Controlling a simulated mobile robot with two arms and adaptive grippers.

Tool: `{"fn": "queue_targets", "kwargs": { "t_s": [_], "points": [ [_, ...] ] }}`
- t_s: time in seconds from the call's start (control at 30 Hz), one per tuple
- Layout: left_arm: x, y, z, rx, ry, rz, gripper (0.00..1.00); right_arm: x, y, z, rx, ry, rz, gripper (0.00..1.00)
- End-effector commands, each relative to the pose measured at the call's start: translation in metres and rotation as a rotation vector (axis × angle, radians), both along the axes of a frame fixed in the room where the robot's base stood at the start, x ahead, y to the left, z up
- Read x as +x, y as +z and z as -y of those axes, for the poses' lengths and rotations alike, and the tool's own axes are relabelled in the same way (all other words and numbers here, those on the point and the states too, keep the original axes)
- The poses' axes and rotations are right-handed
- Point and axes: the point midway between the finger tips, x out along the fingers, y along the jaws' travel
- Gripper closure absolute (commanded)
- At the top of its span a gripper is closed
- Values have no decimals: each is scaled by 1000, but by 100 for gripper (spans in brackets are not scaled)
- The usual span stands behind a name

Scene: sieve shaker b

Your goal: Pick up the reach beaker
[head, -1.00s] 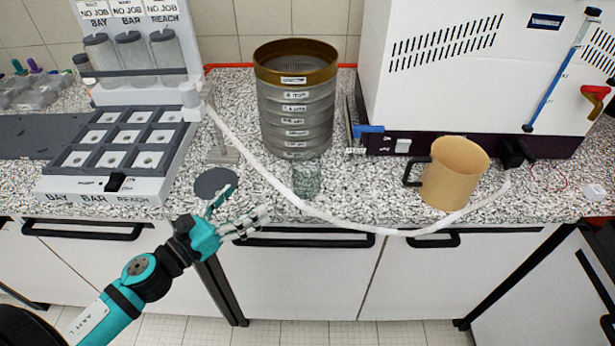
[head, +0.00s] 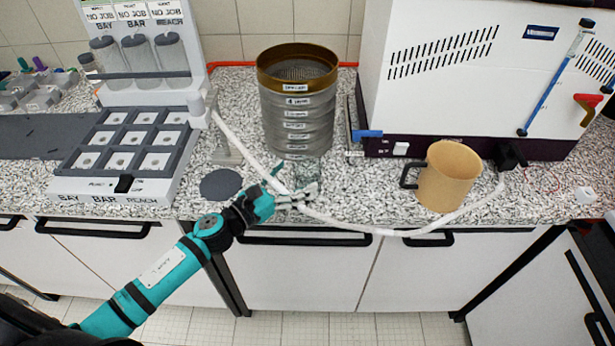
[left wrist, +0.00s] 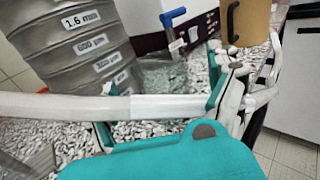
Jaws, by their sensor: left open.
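A small clear beaker (head: 309,172) stands on the speckled counter just in front of the sieve stack; no label on it is readable. My left gripper (head: 294,181) is open at the counter's front edge, with its fingers pointing at this beaker. In the left wrist view the beaker (left wrist: 160,76) shows beyond the open fingers, its lower part behind a white tube (left wrist: 60,106). Contact with the beaker cannot be made out. Three clear grey containers stand in the rack at left; one container (head: 172,55) is under the REACH sign. My right gripper is not in view.
The white tube (head: 345,226) sags across the counter front, close to my left fingers. The tall sieve stack (head: 297,120) is right behind the beaker. A tan mug (head: 449,178) stands at right before a white machine (head: 455,75). A dark disc (head: 220,185) lies at left.

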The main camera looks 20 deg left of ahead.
Motion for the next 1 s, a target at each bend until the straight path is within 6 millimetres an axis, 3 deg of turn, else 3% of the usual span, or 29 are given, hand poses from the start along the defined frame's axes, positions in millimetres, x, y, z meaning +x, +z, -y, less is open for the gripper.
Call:
{"fn": "queue_targets", "kwargs": {
  "t_s": [0.17,0.3,0.6,1.0],
  "points": [
    [25,9,11,-4,1,0,10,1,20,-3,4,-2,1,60],
    [40,5,20,-3,0,1,10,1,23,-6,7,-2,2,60],
    [44,3,22,-1,-1,0,10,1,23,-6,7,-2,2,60],
    [43,3,22,-1,0,0,61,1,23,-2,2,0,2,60]
  ]
}}
